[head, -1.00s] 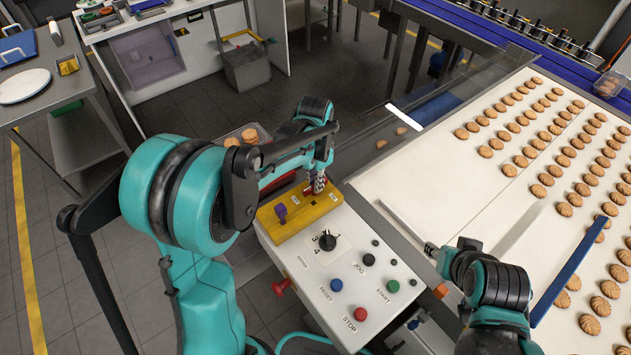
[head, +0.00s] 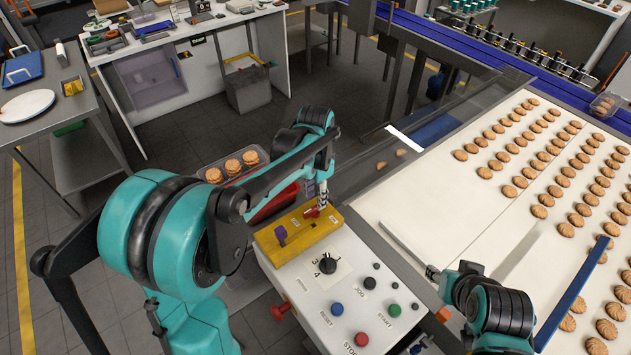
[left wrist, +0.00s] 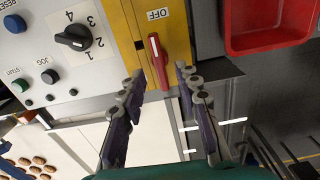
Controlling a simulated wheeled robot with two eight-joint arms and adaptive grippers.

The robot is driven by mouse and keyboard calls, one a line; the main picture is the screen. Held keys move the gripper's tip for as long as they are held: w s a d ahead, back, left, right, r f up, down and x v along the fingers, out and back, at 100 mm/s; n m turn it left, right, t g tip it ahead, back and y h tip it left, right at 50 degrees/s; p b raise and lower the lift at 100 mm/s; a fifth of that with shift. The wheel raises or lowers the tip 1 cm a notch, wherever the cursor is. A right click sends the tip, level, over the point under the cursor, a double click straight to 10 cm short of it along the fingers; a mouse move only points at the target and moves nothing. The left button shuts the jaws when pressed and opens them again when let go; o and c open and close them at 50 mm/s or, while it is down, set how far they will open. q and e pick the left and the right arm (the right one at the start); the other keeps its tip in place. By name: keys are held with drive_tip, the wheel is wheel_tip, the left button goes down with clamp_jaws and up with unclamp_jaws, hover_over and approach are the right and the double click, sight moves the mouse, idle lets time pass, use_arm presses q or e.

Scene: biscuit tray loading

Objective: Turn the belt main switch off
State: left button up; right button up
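The belt main switch (left wrist: 156,58) is a red handle on a yellow plate, close to an "OFF" label, in the left wrist view. It stands lengthwise in that picture, slightly tilted. In the head view the red switch (head: 312,212) shows at the right part of the yellow plate (head: 297,236). My left gripper (left wrist: 158,75) is open, with one finger on each side of the handle's lower end and gaps visible. It also shows above the switch in the head view (head: 322,198).
The control box (head: 350,300) carries a black dial (head: 327,265), several buttons and a red side knob (head: 283,310). A purple part (head: 281,235) stands on the yellow plate. A clear tray of biscuits (head: 207,166) lies behind my left arm. The belt (head: 440,200) holds many biscuits.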

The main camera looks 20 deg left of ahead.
sight(315, 206)
use_arm(q)
wheel_tip(315, 206, up, 8)
idle(0.7)
